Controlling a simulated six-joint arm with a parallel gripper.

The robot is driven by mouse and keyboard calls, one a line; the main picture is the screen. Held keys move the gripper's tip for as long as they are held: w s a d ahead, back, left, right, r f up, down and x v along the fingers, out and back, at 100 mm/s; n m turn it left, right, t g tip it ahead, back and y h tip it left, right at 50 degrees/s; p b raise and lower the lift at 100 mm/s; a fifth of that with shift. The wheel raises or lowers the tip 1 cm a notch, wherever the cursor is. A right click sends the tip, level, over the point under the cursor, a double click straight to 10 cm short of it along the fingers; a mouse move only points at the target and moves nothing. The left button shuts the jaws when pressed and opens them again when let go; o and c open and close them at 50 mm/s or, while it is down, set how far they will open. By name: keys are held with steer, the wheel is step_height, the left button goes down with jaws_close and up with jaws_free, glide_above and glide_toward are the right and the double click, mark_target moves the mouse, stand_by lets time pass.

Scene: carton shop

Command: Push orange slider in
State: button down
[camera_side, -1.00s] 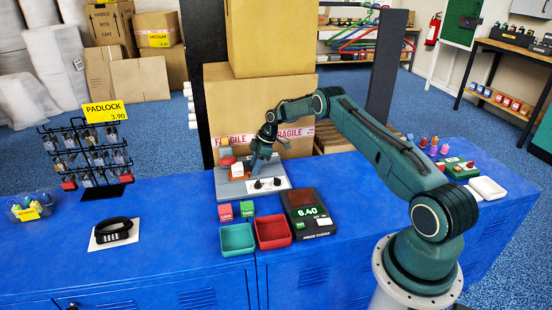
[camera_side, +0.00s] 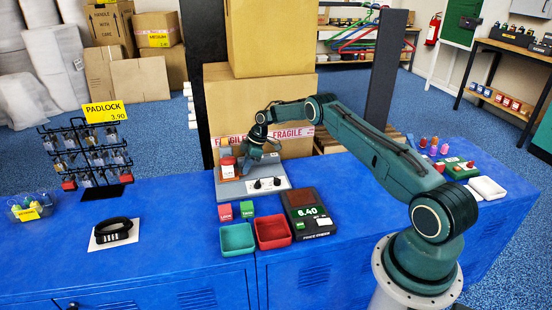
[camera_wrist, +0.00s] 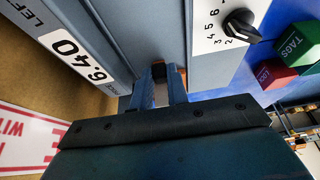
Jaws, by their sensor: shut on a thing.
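A grey device (camera_side: 236,187) with black dials stands on the blue counter. On its left part is a small orange-red and white piece (camera_side: 229,166), which I take for the orange slider. My gripper (camera_side: 243,163) is at this piece, on its right side. In the wrist view, my gripper (camera_wrist: 160,88) has its two blue fingers close together around a pale part, with a black block just beyond. A bit of orange (camera_wrist: 182,73) shows behind the fingers. The fingers hide most of the held piece, so its exact position cannot be told.
Behind the device stand stacked cartons (camera_side: 268,105). A padlock rack (camera_side: 92,155) stands to the left.

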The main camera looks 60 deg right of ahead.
steer(key=shift+w+a, duration=0.15)
steer(key=shift+a, duration=0.05)
steer(key=c, duration=1.4)
jaws_free()
steer(key=shift+o, duration=0.2)
steer(key=shift+d+r, duration=0.1)
steer(key=v, duration=1.3)
steer(key=shift+r, duration=0.3)
